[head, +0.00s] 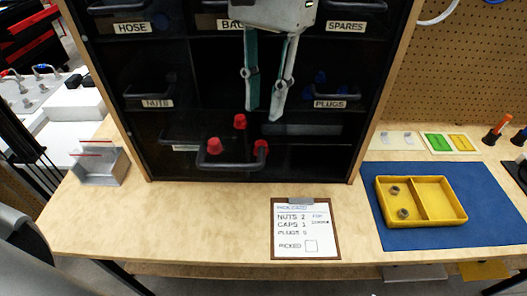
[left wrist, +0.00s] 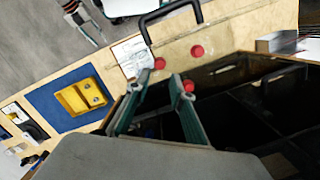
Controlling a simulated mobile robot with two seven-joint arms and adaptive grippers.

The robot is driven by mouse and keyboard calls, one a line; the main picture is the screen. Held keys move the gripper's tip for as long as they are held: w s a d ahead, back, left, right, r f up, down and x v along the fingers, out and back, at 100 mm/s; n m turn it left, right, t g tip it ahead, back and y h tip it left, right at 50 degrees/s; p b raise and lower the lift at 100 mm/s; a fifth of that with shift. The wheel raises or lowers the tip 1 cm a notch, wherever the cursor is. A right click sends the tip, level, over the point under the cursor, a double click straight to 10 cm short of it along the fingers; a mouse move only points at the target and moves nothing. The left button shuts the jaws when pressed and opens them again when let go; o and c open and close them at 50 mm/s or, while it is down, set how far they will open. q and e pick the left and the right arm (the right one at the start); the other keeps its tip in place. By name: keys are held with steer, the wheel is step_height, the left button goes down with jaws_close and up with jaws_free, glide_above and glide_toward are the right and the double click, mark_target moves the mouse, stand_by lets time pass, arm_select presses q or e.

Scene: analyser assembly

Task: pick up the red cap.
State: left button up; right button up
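Three red caps show in the head view: one at the left (head: 215,146), one at the back (head: 239,121) and one at the right (head: 261,147). They are in a pulled-out dark drawer with a handle (head: 228,166) in the cabinet's lower row. In the left wrist view three red caps also show (left wrist: 197,51); one is close beside a fingertip. My left gripper (head: 264,114) points down above the drawer with its fingers apart and nothing visible between them; it also shows in the left wrist view (left wrist: 162,77). My right gripper is not in view.
The dark cabinet (head: 205,100) has labelled drawers with protruding handles. A clipboard (head: 305,228) lies on the bench in front. A yellow two-compartment tray (head: 440,199) on a blue mat (head: 400,238) holds two nuts in its left compartment. A metal bracket (head: 100,165) stands at left.

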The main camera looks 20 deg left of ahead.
arm_select(q)
steer(key=shift+w+f, duration=0.1)
steer(key=shift+f, duration=0.4)
steer(key=shift+s+f, duration=0.25)
steer(key=shift+f, duration=0.5)
steer(key=f, duration=0.2)
steer(key=f+b, duration=0.1)
steer(key=f, duration=0.2)
steer(key=shift+s+a, duration=0.15)
steer(key=shift+s, duration=0.05)
steer(key=shift+f, duration=0.25)
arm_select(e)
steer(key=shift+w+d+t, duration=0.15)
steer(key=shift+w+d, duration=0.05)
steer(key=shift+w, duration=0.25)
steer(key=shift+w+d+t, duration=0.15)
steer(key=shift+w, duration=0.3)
arm_select(q)
steer(key=shift+c, duration=0.4)
steer(key=shift+c, duration=1.3)
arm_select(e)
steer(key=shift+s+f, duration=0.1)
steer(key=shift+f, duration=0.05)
arm_select(q)
steer(key=shift+r, duration=0.15)
